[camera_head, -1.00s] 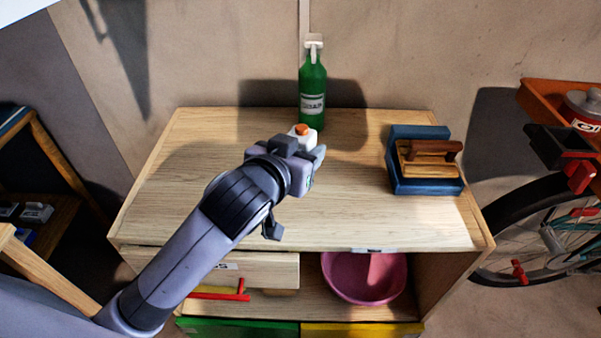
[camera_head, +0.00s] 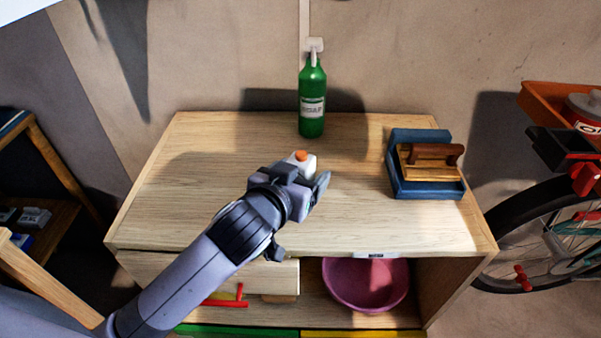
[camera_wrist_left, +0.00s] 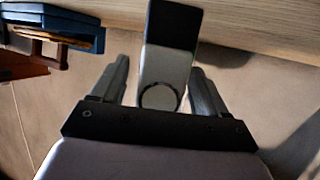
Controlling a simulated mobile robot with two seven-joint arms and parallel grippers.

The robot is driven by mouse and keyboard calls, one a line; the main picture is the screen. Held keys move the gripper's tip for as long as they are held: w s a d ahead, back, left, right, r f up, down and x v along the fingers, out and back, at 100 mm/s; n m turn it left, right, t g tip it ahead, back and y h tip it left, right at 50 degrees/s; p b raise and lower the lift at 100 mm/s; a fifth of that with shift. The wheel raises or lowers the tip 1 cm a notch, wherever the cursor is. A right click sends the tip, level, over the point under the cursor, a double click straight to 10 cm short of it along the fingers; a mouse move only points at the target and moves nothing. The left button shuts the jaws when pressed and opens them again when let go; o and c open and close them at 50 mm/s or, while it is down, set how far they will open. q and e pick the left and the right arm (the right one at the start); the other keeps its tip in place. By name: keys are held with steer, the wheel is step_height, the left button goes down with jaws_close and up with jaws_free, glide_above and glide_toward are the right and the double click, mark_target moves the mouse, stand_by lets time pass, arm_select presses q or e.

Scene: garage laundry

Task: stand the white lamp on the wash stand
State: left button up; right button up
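The white lamp (camera_head: 304,163), a small white block with an orange knob on top, is at my left gripper (camera_head: 308,186), above the middle of the wooden wash stand (camera_head: 220,150). In the left wrist view the lamp (camera_wrist_left: 167,68) is pale with a dark end and sits between the two fingers of the gripper (camera_wrist_left: 165,85). The fingers are close along its sides. My gripper and wrist hide its lower part in the head view, and I cannot tell whether it touches the top. My right gripper is not in view.
A green soap bottle (camera_head: 312,98) stands at the back of the top. A blue box (camera_head: 425,189) with a wooden-handled brush (camera_head: 430,155) is at the right. A pink bowl (camera_head: 365,287) sits on the shelf below. A bicycle wheel (camera_head: 500,215) is beside the stand.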

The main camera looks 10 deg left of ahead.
arm_select(q)
steer(key=shift+s+r, duration=0.1)
steer(key=shift+r, duration=0.1)
steer(key=p+v, duration=0.1)
steer(key=v, duration=1.1)
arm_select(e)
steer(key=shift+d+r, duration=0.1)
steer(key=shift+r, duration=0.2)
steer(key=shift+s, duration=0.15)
